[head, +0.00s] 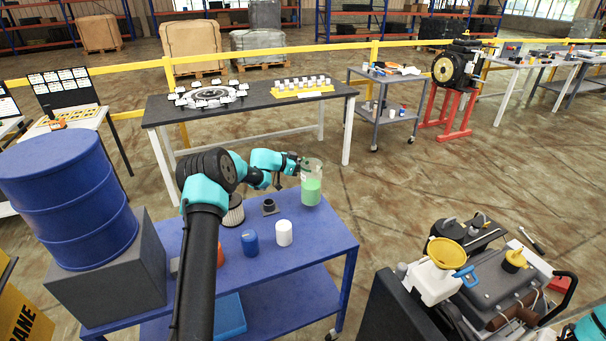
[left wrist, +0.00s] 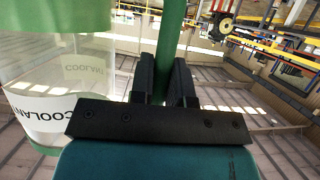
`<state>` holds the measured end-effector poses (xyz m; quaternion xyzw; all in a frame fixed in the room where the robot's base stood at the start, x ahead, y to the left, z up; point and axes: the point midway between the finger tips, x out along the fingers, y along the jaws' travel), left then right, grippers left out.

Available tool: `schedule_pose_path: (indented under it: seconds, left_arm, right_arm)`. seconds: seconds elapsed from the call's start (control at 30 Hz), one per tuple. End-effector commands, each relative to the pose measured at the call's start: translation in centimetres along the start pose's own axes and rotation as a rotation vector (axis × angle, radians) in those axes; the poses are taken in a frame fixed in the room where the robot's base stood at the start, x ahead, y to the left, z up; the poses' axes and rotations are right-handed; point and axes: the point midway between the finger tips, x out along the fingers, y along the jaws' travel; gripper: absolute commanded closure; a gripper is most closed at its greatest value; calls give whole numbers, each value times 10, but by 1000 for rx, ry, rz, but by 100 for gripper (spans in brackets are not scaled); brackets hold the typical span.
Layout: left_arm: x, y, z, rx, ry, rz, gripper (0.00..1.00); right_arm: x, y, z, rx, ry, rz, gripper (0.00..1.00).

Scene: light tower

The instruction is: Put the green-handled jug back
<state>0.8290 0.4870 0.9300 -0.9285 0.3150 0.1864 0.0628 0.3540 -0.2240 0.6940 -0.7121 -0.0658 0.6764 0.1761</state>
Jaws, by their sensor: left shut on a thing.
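The clear coolant jug (head: 312,184) with green liquid in its lower part is upright at the back right of the blue cart (head: 319,226). I cannot tell whether its base touches the cart top. My left gripper (head: 301,165) is at the jug's upper left side. In the left wrist view the jug (left wrist: 60,85) fills the left side, with a COOLANT label. There my left gripper (left wrist: 168,75) is shut on its green handle (left wrist: 173,28). My right gripper is not in view; only a bit of my right arm shows at the lower right corner.
On the cart are a black fitting (head: 269,207), a white container (head: 284,232), a blue container (head: 250,242) and a ribbed filter (head: 233,213). A blue drum (head: 66,197) stands at left. A machine with a yellow funnel (head: 447,251) is at lower right, across open floor.

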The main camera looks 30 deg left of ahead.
Motion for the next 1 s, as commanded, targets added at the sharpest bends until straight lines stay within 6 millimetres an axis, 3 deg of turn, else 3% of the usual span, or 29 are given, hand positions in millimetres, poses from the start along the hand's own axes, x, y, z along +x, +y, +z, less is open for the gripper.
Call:
schedule_pose_path:
  seconds: [0.23,0.7,0.73,1.0]
  left_arm:
    - [11,0,27,-1,0,1,100]
    - [13,0,32,-1,1,0,100]
    - [13,0,32,-1,0,0,81]
    - [13,0,32,-1,-1,0,58]
  right_arm:
    - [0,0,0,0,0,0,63]
    - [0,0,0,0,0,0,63]
    - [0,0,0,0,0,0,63]
    - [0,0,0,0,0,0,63]
